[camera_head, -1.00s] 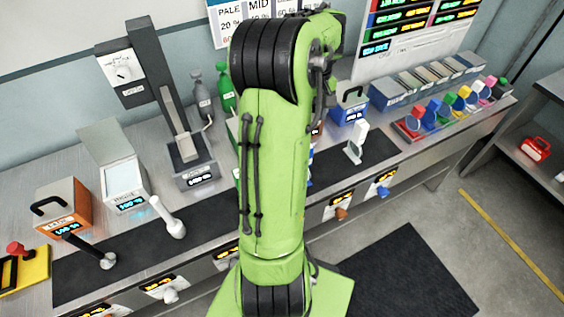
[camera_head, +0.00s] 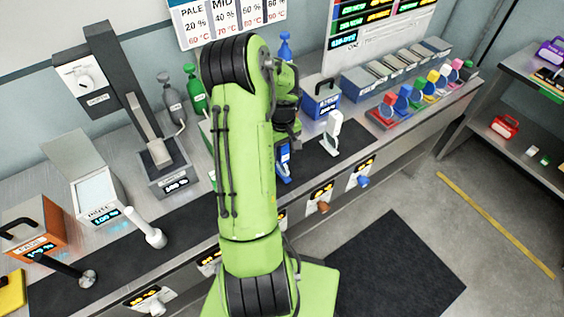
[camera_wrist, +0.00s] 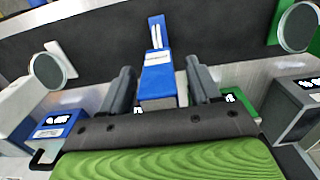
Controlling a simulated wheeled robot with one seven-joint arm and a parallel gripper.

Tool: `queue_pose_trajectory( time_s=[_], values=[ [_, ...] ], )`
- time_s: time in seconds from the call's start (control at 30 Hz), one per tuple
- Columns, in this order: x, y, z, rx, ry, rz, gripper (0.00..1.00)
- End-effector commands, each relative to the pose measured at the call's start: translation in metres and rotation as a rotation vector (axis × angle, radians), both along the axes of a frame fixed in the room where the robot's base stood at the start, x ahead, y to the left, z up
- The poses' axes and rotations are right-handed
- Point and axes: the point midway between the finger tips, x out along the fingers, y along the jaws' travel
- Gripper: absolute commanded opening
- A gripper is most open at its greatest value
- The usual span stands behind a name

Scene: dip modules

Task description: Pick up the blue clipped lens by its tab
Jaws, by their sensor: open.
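In the head view, coloured clipped lenses stand in a row on the right part of the bench. The blue clipped lens (camera_head: 404,100) is near the row's front end, beside a red one (camera_head: 387,110). Its tab is too small to make out. My gripper (camera_wrist: 160,88) is open in the wrist view, well to the left of the lens row. A blue upright device with a white label (camera_wrist: 157,66) shows between and beyond its fingers; I cannot tell if they touch it. No lens row shows in the wrist view. My arm hides most of the gripper in the head view.
A blue box with a handle (camera_head: 321,98) and a white upright piece (camera_head: 332,132) stand between my arm and the lenses. Grey cases (camera_head: 370,80) lie behind the lens row. A shelf (camera_head: 520,100) stands at far right. The floor by the yellow line is clear.

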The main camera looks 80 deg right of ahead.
Motion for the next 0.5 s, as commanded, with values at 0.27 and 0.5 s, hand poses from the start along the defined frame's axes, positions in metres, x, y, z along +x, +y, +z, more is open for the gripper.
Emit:
queue_pose_trajectory(
  time_s=[0.27, 0.5],
  values=[
    [0.0001, -0.0001, -0.0011, -0.001, -0.001, 0.001, 0.51],
    [0.0004, -0.0002, -0.0009, -0.001, -0.001, 0.001, 0.14]
  ],
)
